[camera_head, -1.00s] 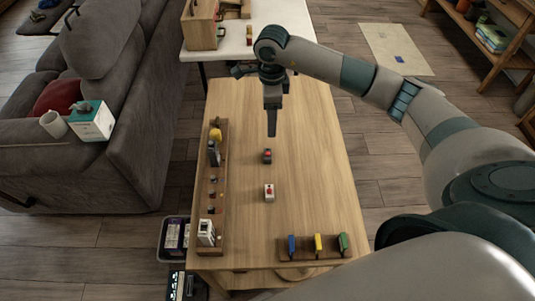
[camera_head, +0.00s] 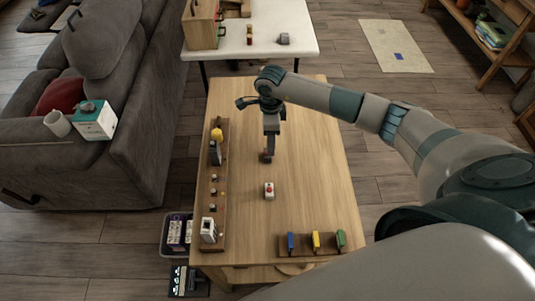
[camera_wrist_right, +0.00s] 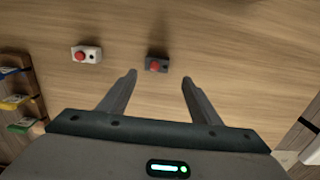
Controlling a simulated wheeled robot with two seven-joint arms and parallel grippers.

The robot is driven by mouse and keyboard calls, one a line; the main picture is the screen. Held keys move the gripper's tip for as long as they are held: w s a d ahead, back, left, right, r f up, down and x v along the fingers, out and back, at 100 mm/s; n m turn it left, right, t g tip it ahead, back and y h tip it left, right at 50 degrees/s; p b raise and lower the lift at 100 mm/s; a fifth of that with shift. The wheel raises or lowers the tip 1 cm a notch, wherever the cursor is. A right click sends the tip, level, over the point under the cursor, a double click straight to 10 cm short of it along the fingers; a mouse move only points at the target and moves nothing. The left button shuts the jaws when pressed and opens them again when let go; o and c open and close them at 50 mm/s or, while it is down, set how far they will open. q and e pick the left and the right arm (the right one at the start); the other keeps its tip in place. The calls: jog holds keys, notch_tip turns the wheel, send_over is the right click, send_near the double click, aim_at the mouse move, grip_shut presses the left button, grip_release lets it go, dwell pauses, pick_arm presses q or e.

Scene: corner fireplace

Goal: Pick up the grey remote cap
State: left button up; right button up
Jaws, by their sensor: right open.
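A small dark grey block with a red button, which looks like the grey remote cap (camera_wrist_right: 157,65), lies on the wooden table. In the wrist view it sits just beyond the fingertips, roughly centred between them. In the head view the grey remote cap (camera_head: 264,159) is mostly hidden behind my right gripper. My right gripper (camera_wrist_right: 159,79) is open and empty, its fingers pointing at the cap. In the head view my right gripper (camera_head: 268,154) hangs over the table; its height above it is hard to tell. My left gripper is not in view.
A white block with a red button (camera_head: 269,190) lies nearer the camera. A wooden rack (camera_head: 207,188) with several items stands along the left edge. Another rack (camera_head: 328,250) holds blue, yellow and green pieces at the front. The table's right side (camera_head: 318,170) is clear.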

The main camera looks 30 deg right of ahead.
jog(key=shift+f, duration=0.1)
jog(key=shift+a+f+p, duration=0.15)
jog(key=shift+f+p, duration=0.05)
jog(key=shift+p, duration=0.15)
jog(key=f+p, duration=0.1)
jog(key=f, duration=0.1)
jog(key=a+f+p, duration=0.1)
jog(key=shift+s+f, duration=0.15)
jog(key=shift+f, duration=0.65)
jog(key=c, duration=1)
